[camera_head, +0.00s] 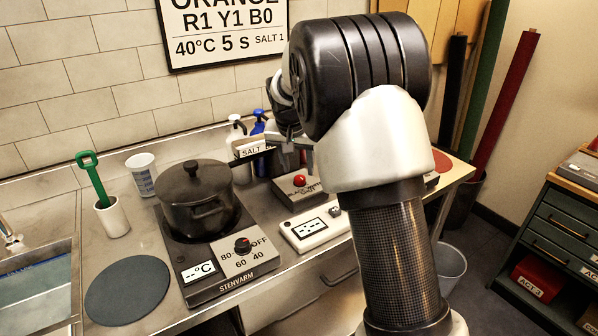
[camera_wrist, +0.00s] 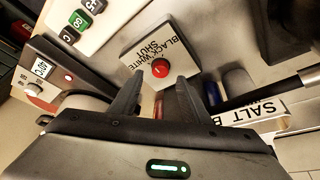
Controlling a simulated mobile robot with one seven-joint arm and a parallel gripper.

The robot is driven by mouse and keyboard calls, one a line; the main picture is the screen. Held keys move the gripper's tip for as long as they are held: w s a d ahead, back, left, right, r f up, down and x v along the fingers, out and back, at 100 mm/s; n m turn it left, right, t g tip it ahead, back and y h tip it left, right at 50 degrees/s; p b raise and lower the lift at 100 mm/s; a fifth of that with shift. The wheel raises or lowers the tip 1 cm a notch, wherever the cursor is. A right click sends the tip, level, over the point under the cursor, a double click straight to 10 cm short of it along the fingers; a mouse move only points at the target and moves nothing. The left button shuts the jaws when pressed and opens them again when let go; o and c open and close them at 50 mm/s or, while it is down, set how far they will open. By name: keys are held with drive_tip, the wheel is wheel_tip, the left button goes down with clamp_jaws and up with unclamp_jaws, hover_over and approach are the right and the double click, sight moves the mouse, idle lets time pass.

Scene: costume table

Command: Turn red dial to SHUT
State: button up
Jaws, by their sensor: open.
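The red dial (camera_head: 299,181) sits on a small grey box (camera_head: 289,194) lettered BLACK, WHITE and SHUT, on the metal counter. In the wrist view the red dial (camera_wrist: 160,68) is just beyond the fingertips, roughly centred between them; its pointer is too small to read. My gripper (camera_wrist: 158,92) is open and empty, its two dark fingers apart and pointing toward the box (camera_wrist: 139,47). In the head view my gripper (camera_head: 283,142) is above and behind the dial, partly hidden by my arm.
A hot plate (camera_head: 212,290) with a dark pot (camera_head: 198,200) stands left of the box. A white timer (camera_head: 312,230) is in front. Spray bottles (camera_head: 237,135) and a SALT label (camera_wrist: 258,112) are close to my gripper. A grey round mat (camera_head: 127,290) lies at front left.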

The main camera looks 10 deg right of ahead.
drive_tip(key=p+v, duration=0.1)
drive_tip(key=v, duration=1.2)
drive_tip(key=shift+r, duration=0.15)
drive_tip(key=shift+s, duration=0.15)
